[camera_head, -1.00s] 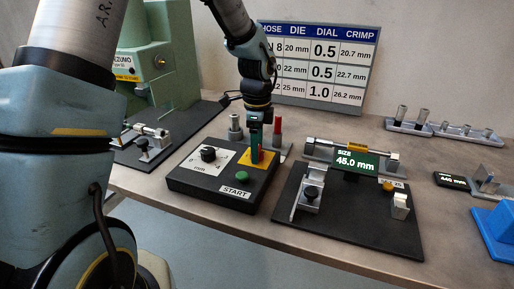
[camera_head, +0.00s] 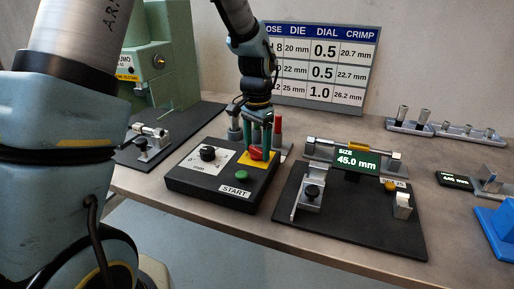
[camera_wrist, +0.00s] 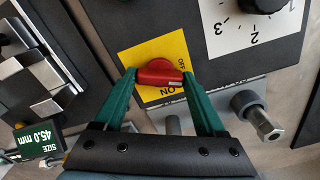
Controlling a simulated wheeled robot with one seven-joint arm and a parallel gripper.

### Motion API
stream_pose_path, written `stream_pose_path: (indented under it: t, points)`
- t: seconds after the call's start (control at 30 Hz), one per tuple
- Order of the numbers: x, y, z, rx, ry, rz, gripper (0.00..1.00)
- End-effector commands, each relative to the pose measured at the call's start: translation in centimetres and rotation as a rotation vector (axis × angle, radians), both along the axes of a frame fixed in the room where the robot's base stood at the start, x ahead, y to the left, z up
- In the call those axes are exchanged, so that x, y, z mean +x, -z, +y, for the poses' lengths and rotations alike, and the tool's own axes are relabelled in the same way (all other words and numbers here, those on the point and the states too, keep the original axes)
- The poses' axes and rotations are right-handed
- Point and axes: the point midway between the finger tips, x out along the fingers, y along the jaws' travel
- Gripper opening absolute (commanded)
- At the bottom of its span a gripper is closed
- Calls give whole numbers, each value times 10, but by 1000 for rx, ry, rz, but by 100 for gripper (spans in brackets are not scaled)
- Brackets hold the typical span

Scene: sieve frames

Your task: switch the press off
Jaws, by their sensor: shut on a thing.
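The press control box (camera_head: 196,187) is black, with a green START button (camera_head: 242,175) and a black dial (camera_head: 208,153). A red rotary switch (camera_head: 256,154) sits on its yellow plate (camera_head: 262,166). In the wrist view the red switch (camera_wrist: 158,74) lies crosswise on the yellow plate (camera_wrist: 150,52), between the OFF and ON labels. My gripper (camera_head: 257,150) points down at it. In the wrist view the green fingers of my gripper (camera_wrist: 159,76) are shut on its two ends. Which label the switch points to is hard to tell.
The green press (camera_head: 165,65) stands behind at left. A gauge fixture reading 45.0 mm (camera_head: 358,160) is right of the box. A red-topped post and a grey post stand close behind my gripper. A chart board (camera_head: 325,65) leans at the back.

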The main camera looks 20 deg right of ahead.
Motion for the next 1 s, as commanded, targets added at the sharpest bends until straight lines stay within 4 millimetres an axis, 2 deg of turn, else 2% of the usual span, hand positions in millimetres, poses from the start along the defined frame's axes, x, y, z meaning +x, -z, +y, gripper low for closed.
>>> stream_pose_path:
  t: [0.3,0.5,1.0]
  points:
    - [0,-1,0,-1,-260,-2,17]
    - [0,-1,-1,-1,-370,-2,17]
    - [0,-1,-1,-2,-461,-1,17]
